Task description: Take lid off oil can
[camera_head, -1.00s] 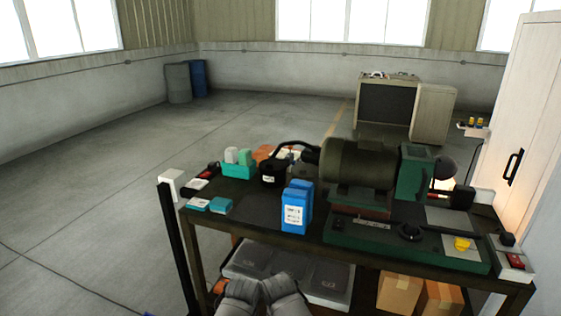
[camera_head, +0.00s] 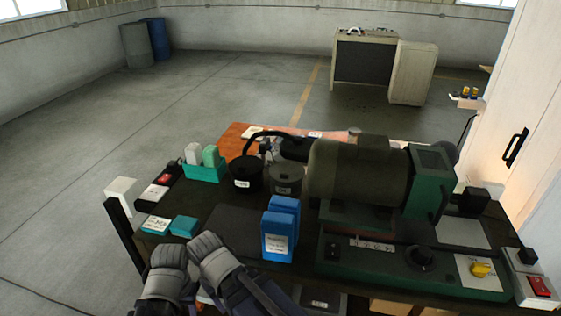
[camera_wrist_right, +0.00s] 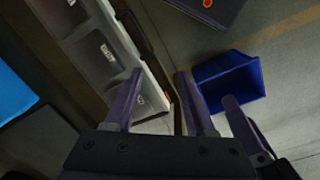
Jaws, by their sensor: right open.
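Two round labelled cans stand on the bench in the head view, behind the blue containers. One is black (camera_head: 245,172) with a dark curved hose or handle above it. The other is dark grey (camera_head: 285,178) with a flat top that looks like a lid. The labels are too small to read, so I cannot tell which is the oil can. Two of my grey arm parts show at the bottom of the head view, but no fingers do. My right gripper (camera_wrist_right: 159,80) shows in the right wrist view with fingers apart and nothing between them. My left gripper is not seen.
Two blue containers (camera_head: 280,228) stand near the bench's front edge. A green holder (camera_head: 205,168) with bottles stands left. The right wrist view shows grey boxes (camera_wrist_right: 104,50) and a blue bin (camera_wrist_right: 230,80). Open floor lies left.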

